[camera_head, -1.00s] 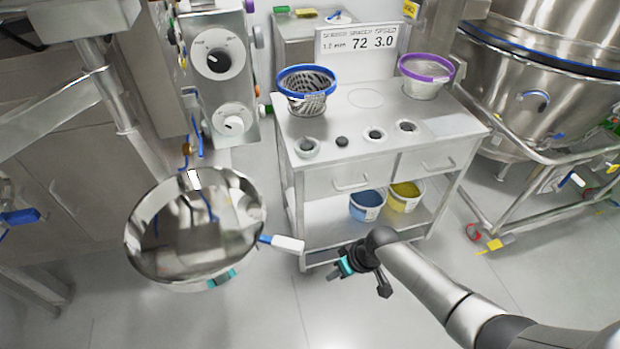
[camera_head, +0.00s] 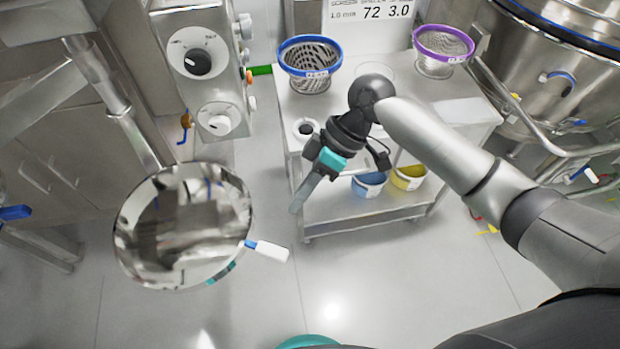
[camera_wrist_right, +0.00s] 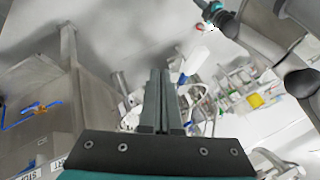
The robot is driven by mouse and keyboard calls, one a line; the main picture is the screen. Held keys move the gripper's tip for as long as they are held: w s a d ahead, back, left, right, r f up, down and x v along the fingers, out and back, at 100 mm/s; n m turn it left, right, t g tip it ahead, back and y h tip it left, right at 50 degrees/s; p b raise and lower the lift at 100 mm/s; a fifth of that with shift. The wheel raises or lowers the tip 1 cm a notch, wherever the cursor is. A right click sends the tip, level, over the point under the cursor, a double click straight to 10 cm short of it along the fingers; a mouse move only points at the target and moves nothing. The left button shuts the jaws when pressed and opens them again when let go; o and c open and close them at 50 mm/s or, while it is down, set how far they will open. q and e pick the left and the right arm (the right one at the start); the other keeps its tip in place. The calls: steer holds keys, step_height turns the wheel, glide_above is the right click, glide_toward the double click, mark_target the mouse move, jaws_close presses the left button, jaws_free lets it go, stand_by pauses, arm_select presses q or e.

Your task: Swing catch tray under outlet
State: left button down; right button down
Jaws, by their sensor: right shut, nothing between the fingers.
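The catch tray (camera_head: 125,238) is a round, shiny steel dish at the left in the head view. Its handle has a blue neck and a white grip (camera_head: 268,251) pointing right. My right gripper (camera_head: 297,208) hangs above the floor, in front of the cart's left end, up and right of the grip and apart from it. Its fingers (camera_wrist_right: 160,75) are together and empty in the wrist view. A teal and dark part at the top of the wrist view may be my left arm; its jaws cannot be made out. I cannot identify the outlet with certainty.
A steel cart (camera_head: 448,108) stands at the back with a blue-rimmed sieve (camera_head: 311,61) and a purple-rimmed sieve (camera_head: 443,47). A control box with knobs (camera_head: 198,62) stands above the tray. A large steel vessel (camera_head: 560,70) is at right. Floor in front is clear.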

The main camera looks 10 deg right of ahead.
steer(key=s+a+f+p, duration=0.1)
steer(key=s+a+f, duration=0.2)
steer(key=s+a, duration=0.1)
steer(key=shift+s, duration=0.1)
stand_by(0.4)
